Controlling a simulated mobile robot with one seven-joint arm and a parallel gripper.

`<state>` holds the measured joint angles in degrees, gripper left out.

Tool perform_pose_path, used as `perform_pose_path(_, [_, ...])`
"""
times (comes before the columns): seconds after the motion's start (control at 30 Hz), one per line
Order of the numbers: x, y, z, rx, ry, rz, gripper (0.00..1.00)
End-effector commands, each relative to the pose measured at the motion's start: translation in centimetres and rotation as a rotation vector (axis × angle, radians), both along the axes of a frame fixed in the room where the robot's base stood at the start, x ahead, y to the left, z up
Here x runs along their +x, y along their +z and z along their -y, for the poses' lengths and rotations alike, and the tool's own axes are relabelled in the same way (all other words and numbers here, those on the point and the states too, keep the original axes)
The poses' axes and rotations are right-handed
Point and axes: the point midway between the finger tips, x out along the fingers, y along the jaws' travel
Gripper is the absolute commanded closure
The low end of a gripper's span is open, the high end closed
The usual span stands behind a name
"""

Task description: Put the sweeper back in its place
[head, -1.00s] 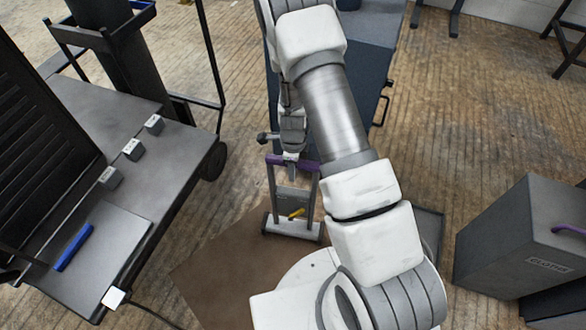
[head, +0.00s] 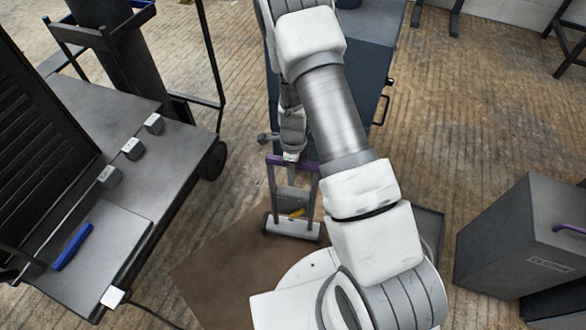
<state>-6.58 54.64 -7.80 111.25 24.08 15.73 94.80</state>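The likely sweeper (head: 275,195) is an upright grey frame with a purple top bar, two side posts, a wide light-grey base and a small yellow piece low in the middle. It stands on the brown mat in front of my base, in the middle of the head view. My gripper (head: 290,158) points down at the middle of the purple bar. The bar and my wrist hide the fingertips, so I cannot tell whether they close on it.
A dark bench (head: 185,150) with several grey blocks and a blue handle (head: 72,246) is at left. A dark blue cabinet (head: 365,75) stands behind my arm. A grey box (head: 510,235) with a purple handle is at right. Wooden floor is free between cabinet and box.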

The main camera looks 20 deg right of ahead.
Motion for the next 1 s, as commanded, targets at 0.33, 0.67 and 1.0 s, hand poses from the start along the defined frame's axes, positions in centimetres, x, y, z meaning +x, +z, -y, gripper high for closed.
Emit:
perform_pose_path(0.33, [0.1, 4.7, -0.1, -0.001, 0.002, 0.004, 0.33])
perform_pose_path(0.67, [0.1, 12.8, -0.1, 0.0, 0.001, 0.004, 0.33])
perform_pose_path(1.0, [0.1, 17.3, 0.0, 0.0, 0.001, 0.003, 0.33])
